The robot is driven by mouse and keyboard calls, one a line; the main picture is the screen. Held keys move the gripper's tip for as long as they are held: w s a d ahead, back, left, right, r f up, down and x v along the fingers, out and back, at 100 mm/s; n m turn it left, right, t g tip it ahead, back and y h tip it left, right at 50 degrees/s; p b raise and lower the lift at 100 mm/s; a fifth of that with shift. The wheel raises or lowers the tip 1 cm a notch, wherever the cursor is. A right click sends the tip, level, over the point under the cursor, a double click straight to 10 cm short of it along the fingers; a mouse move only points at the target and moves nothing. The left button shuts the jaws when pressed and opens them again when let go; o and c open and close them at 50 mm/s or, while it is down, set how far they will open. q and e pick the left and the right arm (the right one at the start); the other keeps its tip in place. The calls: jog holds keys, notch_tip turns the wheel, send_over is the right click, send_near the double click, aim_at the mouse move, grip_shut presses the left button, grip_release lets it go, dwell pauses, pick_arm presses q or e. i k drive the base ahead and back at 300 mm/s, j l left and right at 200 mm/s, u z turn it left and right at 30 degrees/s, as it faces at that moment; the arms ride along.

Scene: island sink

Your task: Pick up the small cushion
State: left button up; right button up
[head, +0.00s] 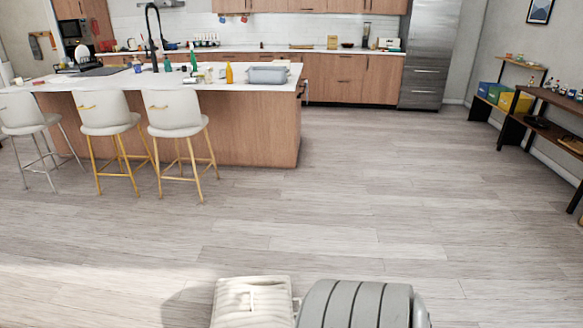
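I see no small cushion that I can make out in the head view. Neither of my grippers shows in the picture. At the bottom edge a pale padded shape and a grey ribbed rounded shape are cut off by the frame; I cannot tell if they are parts of my own body.
A kitchen island (250,130) with a white top stands at the left, with white stools (178,110) along its near side. A yellow bottle (229,73) and a grey tub (267,75) stand on it. A fridge (430,55) is behind, dark shelves (530,125) right. The wooden floor between is clear.

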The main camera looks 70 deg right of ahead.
aim_at(264, 301)
jog(key=l+z, duration=0.1)
jog(key=z, duration=1.8)
